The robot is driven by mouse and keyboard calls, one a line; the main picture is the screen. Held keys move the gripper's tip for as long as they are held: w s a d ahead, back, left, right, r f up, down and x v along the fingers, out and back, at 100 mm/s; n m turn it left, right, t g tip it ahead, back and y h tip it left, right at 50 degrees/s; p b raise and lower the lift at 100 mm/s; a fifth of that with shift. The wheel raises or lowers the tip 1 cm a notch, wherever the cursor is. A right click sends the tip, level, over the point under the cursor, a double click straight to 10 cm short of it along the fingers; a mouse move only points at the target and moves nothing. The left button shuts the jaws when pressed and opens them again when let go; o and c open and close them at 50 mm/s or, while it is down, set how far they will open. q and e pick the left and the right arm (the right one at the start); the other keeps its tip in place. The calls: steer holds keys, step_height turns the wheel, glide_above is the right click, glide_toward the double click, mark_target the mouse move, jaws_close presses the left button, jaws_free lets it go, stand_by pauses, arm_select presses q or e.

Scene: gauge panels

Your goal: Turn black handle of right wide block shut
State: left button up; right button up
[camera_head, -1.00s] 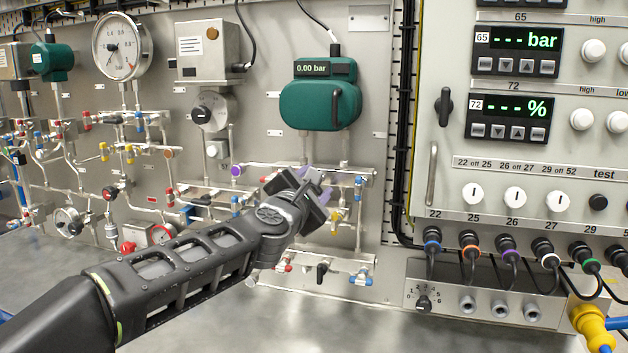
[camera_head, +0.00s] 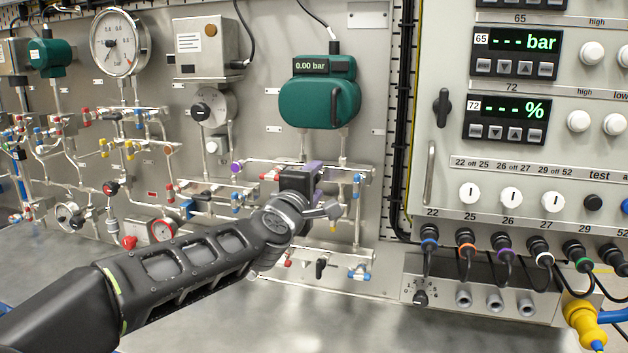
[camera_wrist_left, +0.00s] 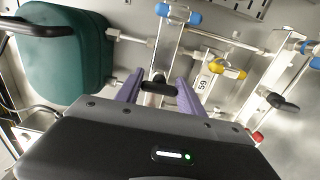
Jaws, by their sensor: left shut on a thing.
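The wide block (camera_head: 345,173) is a metal manifold with blue, yellow and red-capped fittings on the panel, below a green transmitter (camera_head: 320,103). My left gripper (camera_head: 318,172) is at its front and covers part of it. In the left wrist view, the black handle (camera_wrist_left: 158,88) lies between the two purple fingers of my left gripper (camera_wrist_left: 160,90), which is shut on it. The handle is hidden behind my gripper in the head view. The handle's exact angle against its valve is hard to tell. My right gripper is not in view.
A lower valve with a black handle (camera_head: 321,266) sits below my gripper; a black handle (camera_wrist_left: 282,102) also shows at right in the wrist view. A yellow fitting and a "59" tag (camera_wrist_left: 202,85) are close beside the fingers. The controller cabinet (camera_head: 530,180) stands to the right.

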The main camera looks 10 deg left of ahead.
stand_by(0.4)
arm_select(q)
steer(key=o, duration=1.4)
steer(key=shift+c, duration=0.2)
steer(key=s+b, duration=0.1)
steer(key=s, duration=0.6)
steer(key=shift+s+a, duration=0.2)
steer(key=shift+s, duration=0.2)
